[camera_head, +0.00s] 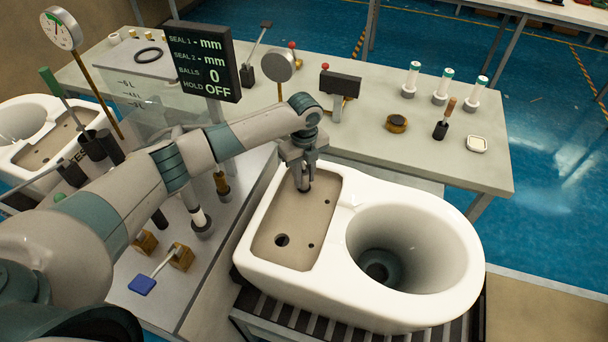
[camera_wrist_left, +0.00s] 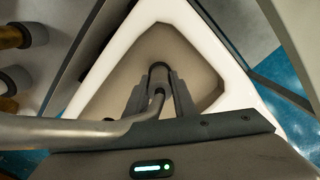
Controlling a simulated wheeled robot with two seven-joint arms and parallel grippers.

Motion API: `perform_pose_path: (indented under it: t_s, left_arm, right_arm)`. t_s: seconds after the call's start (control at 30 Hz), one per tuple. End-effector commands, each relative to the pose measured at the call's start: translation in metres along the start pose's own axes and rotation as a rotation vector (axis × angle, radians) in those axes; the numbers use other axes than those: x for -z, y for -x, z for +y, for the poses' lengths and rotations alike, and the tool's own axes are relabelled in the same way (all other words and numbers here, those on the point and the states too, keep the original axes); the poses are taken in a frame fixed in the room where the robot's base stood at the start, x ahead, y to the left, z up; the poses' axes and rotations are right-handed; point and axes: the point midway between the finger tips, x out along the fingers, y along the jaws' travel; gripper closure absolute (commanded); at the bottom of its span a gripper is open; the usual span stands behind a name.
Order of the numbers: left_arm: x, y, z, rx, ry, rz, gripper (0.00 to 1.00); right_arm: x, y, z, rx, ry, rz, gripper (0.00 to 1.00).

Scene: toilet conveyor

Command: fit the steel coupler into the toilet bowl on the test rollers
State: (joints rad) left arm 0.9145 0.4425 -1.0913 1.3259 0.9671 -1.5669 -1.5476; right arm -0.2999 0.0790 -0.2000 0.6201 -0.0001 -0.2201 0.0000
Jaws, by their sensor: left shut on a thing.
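The white toilet bowl (camera_head: 455,290) sits on the dark test rollers (camera_head: 330,322), its round opening to the right and a recessed beige deck with holes to the left. My left gripper (camera_head: 303,184) points down at the far end of that deck. In the left wrist view its fingers (camera_wrist_left: 158,88) are shut around the end of a bent grey steel tube (camera_wrist_left: 75,131), which seems to be the steel coupler. The deck of the bowl (camera_wrist_left: 200,62) lies below the fingers. I cannot tell whether the coupler touches the bowl. My right gripper is not in view.
A grey workbench (camera_head: 370,140) behind holds several white bottles, a dark puck (camera_head: 397,123) and a wooden-handled tool (camera_head: 444,122). A display (camera_head: 203,62) reads HOLD OFF. A side table at left carries wooden blocks (camera_head: 181,257) and a blue-ended tool (camera_head: 142,284). Another bowl (camera_head: 20,120) stands far left.

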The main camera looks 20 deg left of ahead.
Motion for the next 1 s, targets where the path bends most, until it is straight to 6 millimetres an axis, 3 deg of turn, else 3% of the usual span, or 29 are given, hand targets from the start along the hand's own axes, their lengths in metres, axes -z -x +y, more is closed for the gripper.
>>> perform_pose_path:
  t_s: [0.4, 0.43, 0.5, 0.53, 1.0]
  left_arm:
    - [0.0002, -0.0089, -0.0003, 0.001, 0.0, 0.0, 1.0]
    - [0.0002, -0.0087, -0.0003, 0.001, 0.0, 0.0, 0.73]
    - [0.0001, -0.0082, -0.0003, 0.001, 0.0, 0.0, 0.56]
    - [0.0001, -0.0082, -0.0003, 0.001, 0.0, 0.0, 0.54]
    - [-0.0006, -0.0025, -0.0004, 0.001, 0.0, -0.001, 0.54]
  right_arm:
    - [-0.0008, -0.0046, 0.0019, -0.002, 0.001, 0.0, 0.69]
    - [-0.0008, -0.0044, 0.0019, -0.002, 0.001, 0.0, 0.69]
    - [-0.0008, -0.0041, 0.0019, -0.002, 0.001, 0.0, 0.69]
    - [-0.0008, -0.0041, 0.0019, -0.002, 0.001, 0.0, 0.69]
    - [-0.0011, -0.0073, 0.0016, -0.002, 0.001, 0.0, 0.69]
